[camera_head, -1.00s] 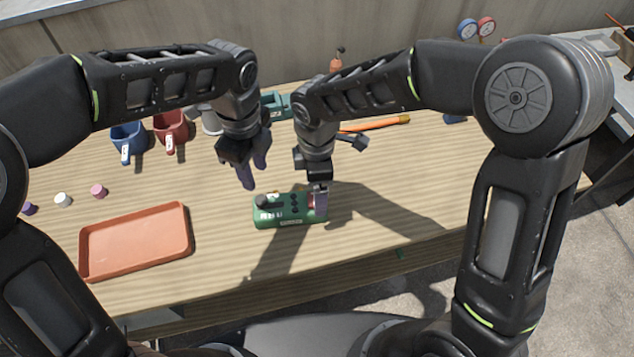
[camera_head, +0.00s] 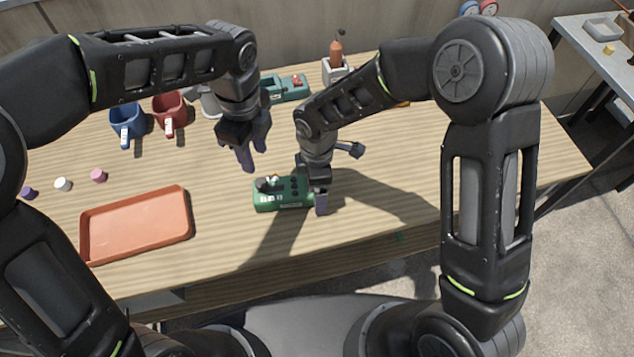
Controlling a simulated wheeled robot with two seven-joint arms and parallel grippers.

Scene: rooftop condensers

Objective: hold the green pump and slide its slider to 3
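The green pump (camera_head: 284,194) lies on the wooden table, with dark knobs and white markings on its top and a pale spot near its left end. The slider and its scale are too small to read. My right gripper (camera_head: 321,201) points down at the pump's right end and covers part of it. Its fingers overlap in this view, so I cannot tell whether they grip the pump. My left gripper (camera_head: 254,157) hangs above and behind the pump's left part, open and empty, its two fingers apart.
An orange tray (camera_head: 137,262) lies to the left. A teal device (camera_head: 288,88) and a white holder with an orange bottle (camera_head: 337,52) stand at the back.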

